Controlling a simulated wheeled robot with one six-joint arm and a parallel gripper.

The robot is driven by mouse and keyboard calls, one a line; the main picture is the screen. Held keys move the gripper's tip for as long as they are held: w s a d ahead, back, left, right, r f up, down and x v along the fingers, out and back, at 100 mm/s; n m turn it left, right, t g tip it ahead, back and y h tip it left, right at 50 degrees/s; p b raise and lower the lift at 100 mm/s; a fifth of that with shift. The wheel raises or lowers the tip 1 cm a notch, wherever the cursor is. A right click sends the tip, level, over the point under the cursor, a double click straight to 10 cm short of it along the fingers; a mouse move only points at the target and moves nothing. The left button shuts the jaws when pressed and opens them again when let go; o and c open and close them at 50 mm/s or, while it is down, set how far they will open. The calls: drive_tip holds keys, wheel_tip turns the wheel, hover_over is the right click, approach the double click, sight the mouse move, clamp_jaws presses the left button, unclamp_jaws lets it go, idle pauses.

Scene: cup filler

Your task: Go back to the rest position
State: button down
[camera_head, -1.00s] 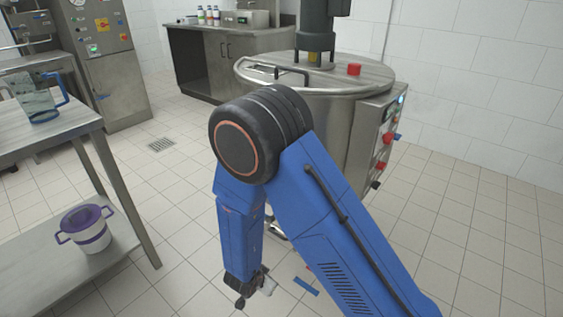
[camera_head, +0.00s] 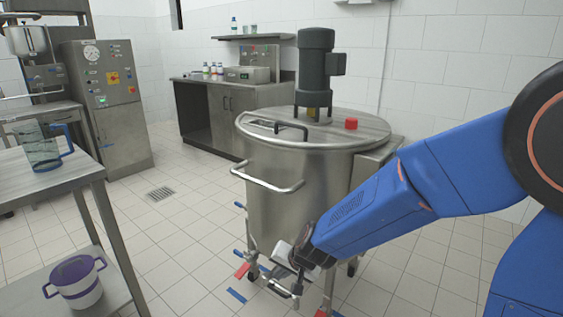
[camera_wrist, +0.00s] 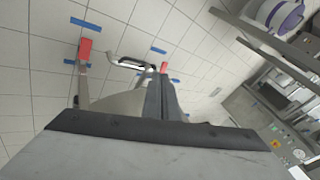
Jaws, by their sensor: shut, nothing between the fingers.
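My gripper (camera_head: 286,282) is low in front of the steel tank (camera_head: 285,190) in the head view, at the end of my blue arm, which reaches in from the right. It is shut and empty. In the wrist view the dark fingers (camera_wrist: 162,88) show together near the middle, with the tiled floor beyond them. In the head view the gripper overlaps the tank's lower part and legs. I cannot tell whether it touches them.
A steel table (camera_head: 60,180) at left holds a clear jug with a blue handle (camera_head: 42,150). A white bucket with purple trim (camera_head: 76,283) stands on its lower shelf. Blue tape strips (camera_head: 236,295) mark the floor. Open floor lies between table and tank.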

drive_tip(key=s+d+r+n+h, duration=0.1)
drive_tip(key=s+d+r, duration=0.4)
drive_tip(key=s+d, duration=0.3)
drive_tip(key=s+d+r+n+h, duration=0.1)
drive_tip(key=s+d+r, duration=0.4)
drive_tip(key=d, duration=0.6)
drive_tip(key=s+d+r+n+h, duration=0.1)
drive_tip(key=s+d+r+h, duration=0.1)
drive_tip(key=s+d+r, duration=0.4)
drive_tip(key=s+d, duration=0.4)
drive_tip(key=shift+s+d+n, duration=0.25)
drive_tip(key=shift+s+n, duration=0.05)
drive_tip(key=shift+r, duration=0.1)
